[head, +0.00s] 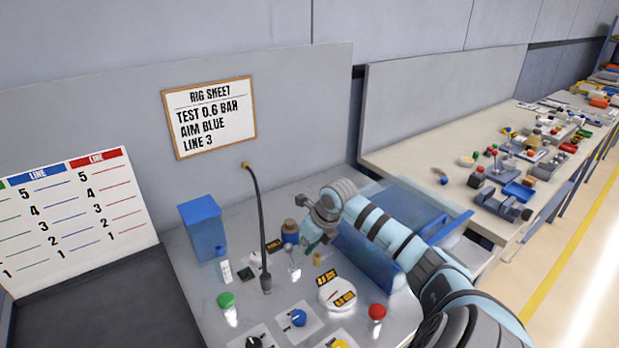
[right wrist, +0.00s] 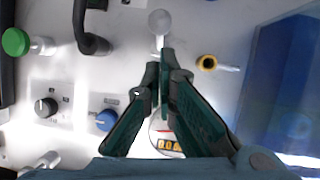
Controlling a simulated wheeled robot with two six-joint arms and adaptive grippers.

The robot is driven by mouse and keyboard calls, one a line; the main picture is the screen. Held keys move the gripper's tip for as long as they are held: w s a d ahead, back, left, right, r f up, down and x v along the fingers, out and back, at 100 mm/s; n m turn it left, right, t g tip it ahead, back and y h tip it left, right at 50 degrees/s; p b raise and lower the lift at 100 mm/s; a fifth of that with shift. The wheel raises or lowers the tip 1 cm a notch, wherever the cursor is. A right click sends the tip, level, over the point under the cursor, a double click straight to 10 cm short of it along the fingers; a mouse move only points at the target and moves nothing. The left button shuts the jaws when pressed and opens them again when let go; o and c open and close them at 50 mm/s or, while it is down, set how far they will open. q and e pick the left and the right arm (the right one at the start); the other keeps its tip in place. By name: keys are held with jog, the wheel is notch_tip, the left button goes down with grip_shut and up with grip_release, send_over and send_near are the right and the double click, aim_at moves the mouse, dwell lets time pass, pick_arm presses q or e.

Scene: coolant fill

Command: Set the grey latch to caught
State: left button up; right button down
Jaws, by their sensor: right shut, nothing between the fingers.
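A pale grey piece with a round end (right wrist: 160,20) and a short stem lies just beyond my right fingertips in the right wrist view; it looks like the grey latch. It also shows small and pale in the head view (head: 295,271). Its setting cannot be read. My right gripper (right wrist: 167,54) is shut and empty, its green fingertips close to the stem; I cannot tell whether they touch it. In the head view my right gripper (head: 309,244) hangs over the back of the panel, left of the blue bin. My left gripper is not in view.
A black hose (head: 264,220) stands left of the gripper. A brass fitting (head: 317,258), round gauge (head: 330,302), blue dial (head: 298,317), green knob (head: 226,300) and red button (head: 377,312) are close by. A blue box (head: 203,230) stands at the back left.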

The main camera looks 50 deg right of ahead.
pick_arm(q)
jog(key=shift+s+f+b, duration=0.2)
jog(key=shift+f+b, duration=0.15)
jog(key=shift+b, duration=0.65)
pick_arm(e)
jog(key=w+v, duration=0.1)
jog(key=v, duration=0.9)
jog(key=shift+w+d+r, duration=0.15)
jog(key=shift+w+r, duration=0.05)
jog(key=shift+r, duration=0.4)
jog(key=shift+w, duration=0.1)
